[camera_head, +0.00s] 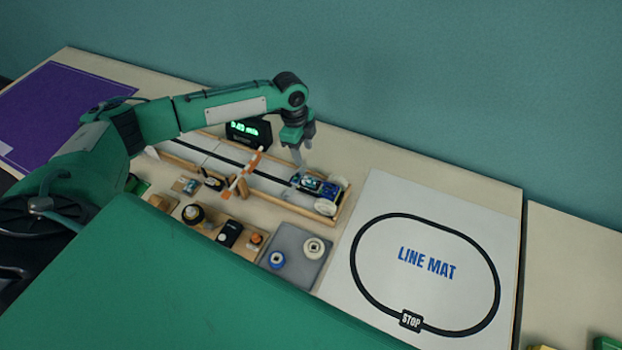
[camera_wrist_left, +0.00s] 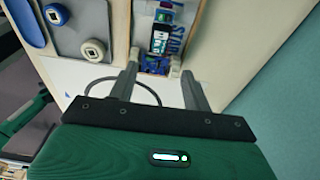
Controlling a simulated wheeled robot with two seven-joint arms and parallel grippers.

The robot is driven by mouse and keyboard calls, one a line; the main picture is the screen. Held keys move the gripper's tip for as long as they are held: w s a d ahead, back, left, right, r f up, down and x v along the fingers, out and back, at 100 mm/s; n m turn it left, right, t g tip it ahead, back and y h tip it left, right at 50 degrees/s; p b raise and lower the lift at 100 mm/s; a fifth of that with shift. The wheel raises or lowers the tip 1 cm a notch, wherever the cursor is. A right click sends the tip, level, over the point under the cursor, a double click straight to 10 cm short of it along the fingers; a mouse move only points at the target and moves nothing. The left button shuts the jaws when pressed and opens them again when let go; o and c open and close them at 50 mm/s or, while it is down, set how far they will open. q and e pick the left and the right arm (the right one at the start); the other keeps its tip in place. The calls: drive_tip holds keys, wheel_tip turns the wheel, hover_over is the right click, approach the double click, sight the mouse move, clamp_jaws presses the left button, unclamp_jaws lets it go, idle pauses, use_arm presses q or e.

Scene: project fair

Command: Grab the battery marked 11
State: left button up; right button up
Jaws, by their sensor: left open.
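My left gripper (camera_head: 301,152) is open and empty, above the right end of the wooden-edged track, pointing down. In the left wrist view its two fingers (camera_wrist_left: 160,82) are apart, near the end of a small blue wheeled car (camera_wrist_left: 152,63). The same car (camera_head: 318,187) stands on the track in the head view, just below and right of the fingertips. A dark block with a pale label (camera_wrist_left: 160,39) sits on the car. No number 11 is legible on anything, so I cannot tell which thing is the battery. My right gripper is not in view.
An orange-and-white barrier arm (camera_head: 243,175) stands across the track. A black display (camera_head: 249,133) is behind it. A grey mat (camera_head: 296,266) holds two round wheels or spools. A black box (camera_head: 230,233) sits in front. The white line mat (camera_head: 427,265) is clear.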

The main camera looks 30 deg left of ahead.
use_arm(q)
drive_tip(key=p, duration=0.2)
hover_over(310, 180)
drive_tip(key=a, duration=0.1)
wheel_tip(310, 180, down, 7)
drive_tip(key=shift+s+r, duration=0.1)
drive_tip(key=shift+r, duration=0.1)
drive_tip(key=shift+d+f, duration=0.1)
drive_tip(key=shift+f, duration=0.35)
drive_tip(key=f, duration=0.1)
drive_tip(key=f+p, duration=0.2)
drive_tip(key=shift+d+f, duration=0.1)
drive_tip(key=shift+d, duration=0.15)
drive_tip(key=shift+f, duration=0.65)
drive_tip(key=c, duration=1.1)
